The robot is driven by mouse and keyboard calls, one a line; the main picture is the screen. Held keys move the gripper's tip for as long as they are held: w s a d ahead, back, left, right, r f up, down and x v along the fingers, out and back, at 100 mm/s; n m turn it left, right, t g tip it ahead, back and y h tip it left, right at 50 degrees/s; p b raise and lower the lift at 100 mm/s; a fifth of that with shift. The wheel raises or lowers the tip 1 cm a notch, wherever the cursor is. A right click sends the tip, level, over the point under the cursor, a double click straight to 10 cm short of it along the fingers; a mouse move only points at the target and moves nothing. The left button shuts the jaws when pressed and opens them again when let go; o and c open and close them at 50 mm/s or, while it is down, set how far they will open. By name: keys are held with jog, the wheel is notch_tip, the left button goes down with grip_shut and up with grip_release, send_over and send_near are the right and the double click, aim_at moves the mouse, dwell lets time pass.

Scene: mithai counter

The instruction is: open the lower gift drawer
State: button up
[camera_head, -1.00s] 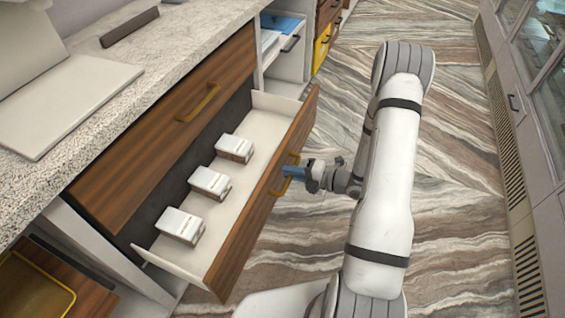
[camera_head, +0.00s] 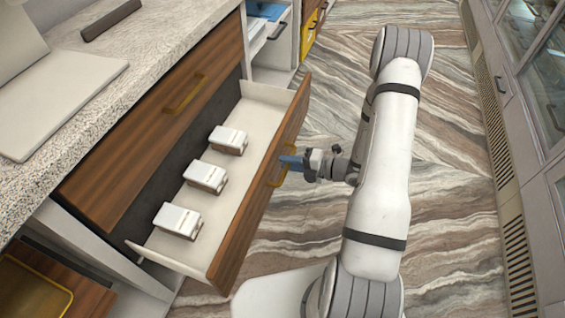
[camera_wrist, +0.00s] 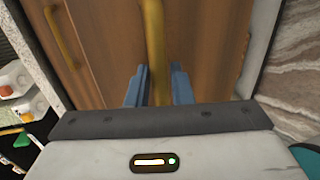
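The lower gift drawer (camera_head: 246,222) has a wooden front and stands well out from the cabinet. Its pale inside shows, with three small white-topped boxes, one of them nearest the front of the view (camera_head: 178,219). My gripper (camera_head: 288,163) is at the brass handle (camera_head: 275,179) on the drawer front. In the wrist view, the blue fingers (camera_wrist: 158,88) lie on both sides of the handle bar (camera_wrist: 154,50), close against it. The gripper looks shut on the handle, though the exact contact is partly hidden.
The upper drawer (camera_head: 150,135) above is closed. A stone counter (camera_head: 150,58) runs over it. A yellow drawer front (camera_head: 308,35) is farther along. Open striped floor (camera_head: 460,215) lies to the right, up to a glass-fronted cabinet (camera_head: 535,130).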

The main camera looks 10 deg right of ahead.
jog(key=p+v, duration=0.1)
jog(key=v, duration=0.6)
jog(key=shift+d, duration=0.2)
jog(key=shift+s, duration=0.15)
jog(key=s+a+r+n+g+h+p, duration=0.1)
jog(key=s+a+r+n+g+p, duration=0.2)
jog(key=r+n, duration=0.45)
jog(key=s+a+r+n+g+h+p, duration=0.2)
jog(key=s+a+r+n+g+p, duration=0.1)
jog(key=r+n, duration=0.45)
jog(key=s+a+r+n+g+h+p, duration=0.15)
jog(key=r+n+g+p, duration=0.25)
jog(key=r+n, duration=0.4)
jog(key=s+d+r+n+t+h+p, duration=0.1)
jog(key=s+r+n+h+p, duration=0.3)
jog(key=r+n, duration=0.5)
jog(key=s+d+r+n+t+h+p, duration=0.1)
jog(key=s+r+n+t+h+p, duration=0.2)
jog(key=r+n, duration=0.7)
jog(key=shift+s+r+t+h+p, duration=0.3)
jog(key=shift+s+r+h+p, duration=0.25)
jog(key=shift+r+h+p, duration=0.5)
jog(key=shift+r, duration=0.15)
